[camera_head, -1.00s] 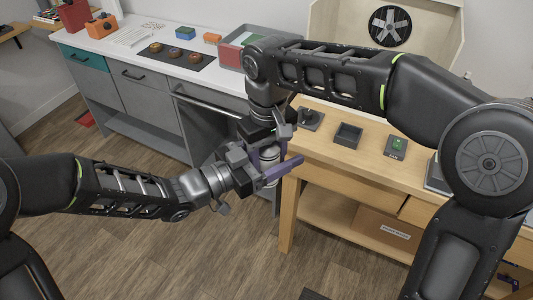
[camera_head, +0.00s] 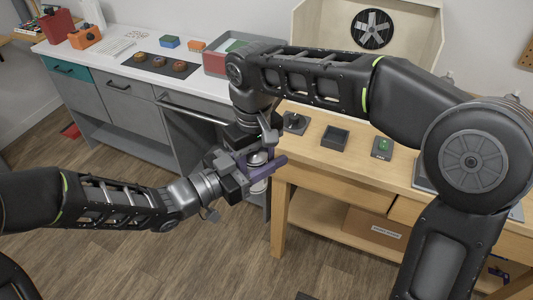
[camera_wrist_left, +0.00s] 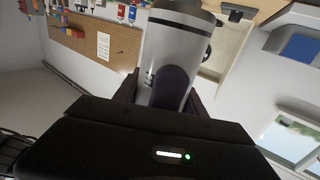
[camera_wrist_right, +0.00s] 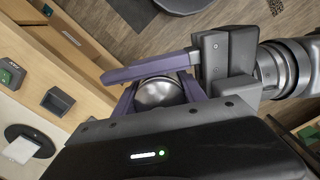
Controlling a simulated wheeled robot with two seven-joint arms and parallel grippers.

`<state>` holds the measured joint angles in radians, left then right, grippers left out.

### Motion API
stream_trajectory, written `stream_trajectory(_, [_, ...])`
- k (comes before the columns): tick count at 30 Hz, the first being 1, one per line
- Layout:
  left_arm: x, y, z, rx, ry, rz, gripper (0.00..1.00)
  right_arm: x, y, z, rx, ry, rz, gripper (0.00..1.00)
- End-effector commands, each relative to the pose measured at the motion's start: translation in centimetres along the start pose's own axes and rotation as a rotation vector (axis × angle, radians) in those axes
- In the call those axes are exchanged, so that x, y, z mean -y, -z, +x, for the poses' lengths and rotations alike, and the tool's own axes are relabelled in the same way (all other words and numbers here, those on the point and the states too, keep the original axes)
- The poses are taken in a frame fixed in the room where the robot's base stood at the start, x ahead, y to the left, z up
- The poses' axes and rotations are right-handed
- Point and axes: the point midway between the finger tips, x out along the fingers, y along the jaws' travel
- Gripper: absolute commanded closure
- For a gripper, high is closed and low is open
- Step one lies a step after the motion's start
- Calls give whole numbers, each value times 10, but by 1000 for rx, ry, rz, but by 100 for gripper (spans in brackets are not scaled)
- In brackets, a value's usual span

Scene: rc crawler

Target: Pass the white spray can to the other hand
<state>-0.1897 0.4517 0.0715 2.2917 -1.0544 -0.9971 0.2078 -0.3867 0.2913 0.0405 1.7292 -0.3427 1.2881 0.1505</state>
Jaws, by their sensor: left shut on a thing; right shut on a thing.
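The white spray can (camera_wrist_left: 178,45) stands out between the fingers of my left gripper in the left wrist view, with a dark band on its body. In the head view the can (camera_head: 258,158) is mostly hidden by both grippers; its silvery end shows. My left gripper (camera_head: 262,168) comes from the left and is shut on the can. My right gripper (camera_wrist_right: 160,92) comes from above and is also shut on the can; the right wrist view shows the can's rounded metal end between its purple fingers. Both grippers hold the can in the air.
A wooden workbench (camera_head: 400,168) stands right of the grippers, with a small dark tray (camera_head: 334,138) and a green-button box (camera_head: 383,147) on it. A grey cabinet counter (camera_head: 120,62) runs along the back left. Open floor (camera_head: 180,255) lies below.

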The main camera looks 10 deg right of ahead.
Motion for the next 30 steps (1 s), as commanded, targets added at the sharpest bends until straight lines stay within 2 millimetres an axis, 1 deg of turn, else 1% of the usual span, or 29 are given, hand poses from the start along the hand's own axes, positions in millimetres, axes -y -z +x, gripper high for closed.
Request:
stream_trajectory(1, [0,0,0,0,0,0,88,0,0,0,-1,0,0,100])
stream_trajectory(5, [0,0,0,0,0,0,99,0,0,0,-1,0,0,100])
stream_trajectory(6, [0,1,0,-1,0,0,100,0,0,0,-1,0,0,50])
stream_trajectory(15, [0,1,0,-1,0,1,100,0,0,0,0,0,-1,26])
stream_trajectory(26, [0,1,1,-2,-1,1,100,2,0,-1,-2,3,-4,26])
stream_trajectory(29, [0,1,1,-1,-1,1,100,2,2,-7,-17,3,-7,26])
stream_trajectory(30, [0,1,1,-1,-1,0,100,2,3,-12,-30,3,-10,26])
